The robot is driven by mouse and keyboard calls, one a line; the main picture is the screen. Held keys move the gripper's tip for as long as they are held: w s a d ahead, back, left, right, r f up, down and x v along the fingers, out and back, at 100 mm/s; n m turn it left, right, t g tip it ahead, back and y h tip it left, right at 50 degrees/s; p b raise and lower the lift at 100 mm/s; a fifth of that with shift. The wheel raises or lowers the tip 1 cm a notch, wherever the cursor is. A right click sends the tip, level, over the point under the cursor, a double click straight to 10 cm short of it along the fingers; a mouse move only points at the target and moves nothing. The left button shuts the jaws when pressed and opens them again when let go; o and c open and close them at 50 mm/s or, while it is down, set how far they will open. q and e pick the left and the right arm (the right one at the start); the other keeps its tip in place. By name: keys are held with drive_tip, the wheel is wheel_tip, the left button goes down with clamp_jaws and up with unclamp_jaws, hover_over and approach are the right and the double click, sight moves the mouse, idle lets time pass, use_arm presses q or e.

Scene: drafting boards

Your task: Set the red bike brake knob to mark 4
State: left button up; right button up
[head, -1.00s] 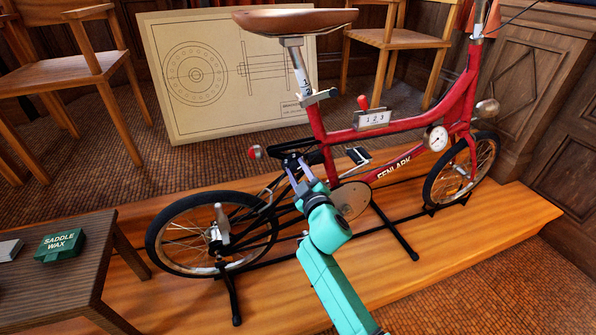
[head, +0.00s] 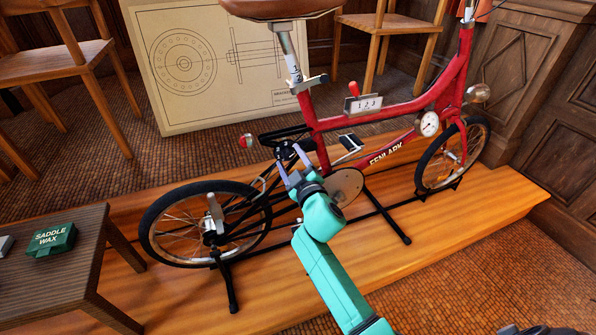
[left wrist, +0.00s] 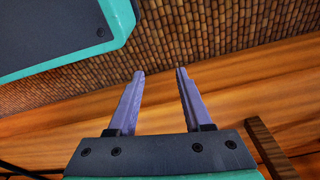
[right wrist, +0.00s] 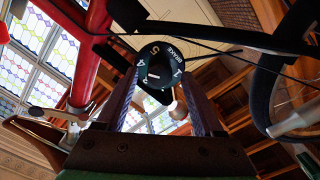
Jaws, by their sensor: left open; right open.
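The red bike (head: 330,124) stands on a wooden platform. In the right wrist view, a round black brake dial (right wrist: 178,57) carries white numerals, with 5, 4, 3 and 1 readable, and the word BRAKE. A dark knob with a small white patch (right wrist: 152,76) shows at it; which mark it points to is unclear. My right gripper (right wrist: 160,75) is open, its fingers either side of the dial; contact cannot be told. My left gripper (left wrist: 159,72) is open and empty, over the floor and platform edge.
The black rear wheel (head: 205,224) and stand (head: 230,285) are close to my right arm. A pedal (head: 350,142) is right of the gripper. A red lever on a numbered plate (head: 363,104) sits on the frame. A table with a green saddle wax box (head: 52,240) stands left.

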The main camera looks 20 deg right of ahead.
drive_tip(key=s, duration=0.3)
drive_tip(key=shift+s+d, duration=0.15)
drive_tip(key=shift+s, duration=0.05)
use_arm(q)
drive_tip(key=shift+s+a+f, duration=0.1)
drive_tip(key=shift+s+f, duration=0.45)
drive_tip(key=shift+s, duration=0.2)
use_arm(e)
approach(289, 157)
drive_tip(key=s, duration=0.5)
drive_tip(key=shift+s+d, duration=0.15)
drive_tip(key=shift+s, duration=0.15)
